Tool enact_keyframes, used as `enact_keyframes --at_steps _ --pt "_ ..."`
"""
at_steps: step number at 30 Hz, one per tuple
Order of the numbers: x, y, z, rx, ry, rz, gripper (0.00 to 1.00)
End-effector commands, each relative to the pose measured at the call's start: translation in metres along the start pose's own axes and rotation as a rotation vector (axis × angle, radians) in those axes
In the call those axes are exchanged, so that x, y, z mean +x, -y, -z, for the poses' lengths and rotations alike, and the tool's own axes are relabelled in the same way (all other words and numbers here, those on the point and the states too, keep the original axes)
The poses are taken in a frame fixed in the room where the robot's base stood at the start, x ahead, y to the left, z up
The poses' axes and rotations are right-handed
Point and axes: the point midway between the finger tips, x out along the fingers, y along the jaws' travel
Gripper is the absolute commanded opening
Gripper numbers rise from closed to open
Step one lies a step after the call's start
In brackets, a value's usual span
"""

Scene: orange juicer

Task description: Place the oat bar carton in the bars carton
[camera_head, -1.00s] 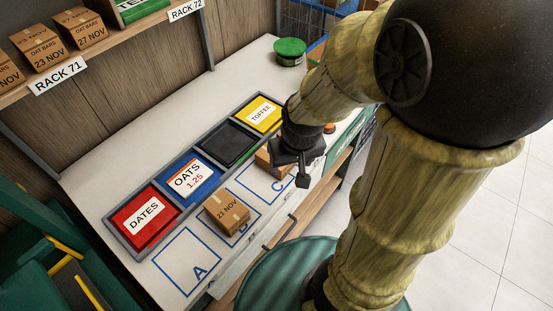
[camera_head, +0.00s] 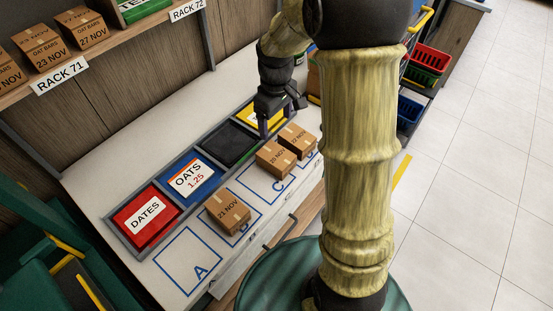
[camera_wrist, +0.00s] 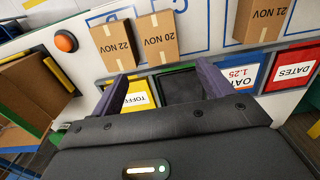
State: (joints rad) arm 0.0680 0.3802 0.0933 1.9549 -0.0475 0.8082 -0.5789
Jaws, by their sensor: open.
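Three brown cartons stand on the white counter. The one marked 21 NOV (camera_head: 228,211) is on square B. The one marked 20 NOV (camera_head: 274,159) is near square C, close beside the one marked 22 NOV (camera_head: 297,140). All three show in the wrist view: 21 NOV (camera_wrist: 263,20), 20 NOV (camera_wrist: 157,38) and 22 NOV (camera_wrist: 111,46). My gripper (camera_head: 283,118) is open and empty above the toffee end of the tray row, behind these cartons; its fingers (camera_wrist: 161,76) are apart. An open cardboard box (camera_wrist: 22,92), possibly the bars carton, is at the wrist view's left.
A tray row holds a red dates bin (camera_head: 144,221), a blue oats bin (camera_head: 190,180) and an empty black bin (camera_head: 229,143). Rack 71 (camera_head: 60,76) holds more oat bar cartons. An orange button (camera_wrist: 65,41) is beside the cartons. Square A (camera_head: 188,262) is clear.

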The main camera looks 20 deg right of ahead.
Motion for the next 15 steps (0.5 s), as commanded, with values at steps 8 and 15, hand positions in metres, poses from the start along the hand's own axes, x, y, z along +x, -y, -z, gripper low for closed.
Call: enact_keyframes --at_steps 8,15 --pt "0.037 0.001 -0.001 -0.001 0.007 0.004 0.79" --pt "0.079 0.001 -0.001 0.000 0.005 0.003 0.79"
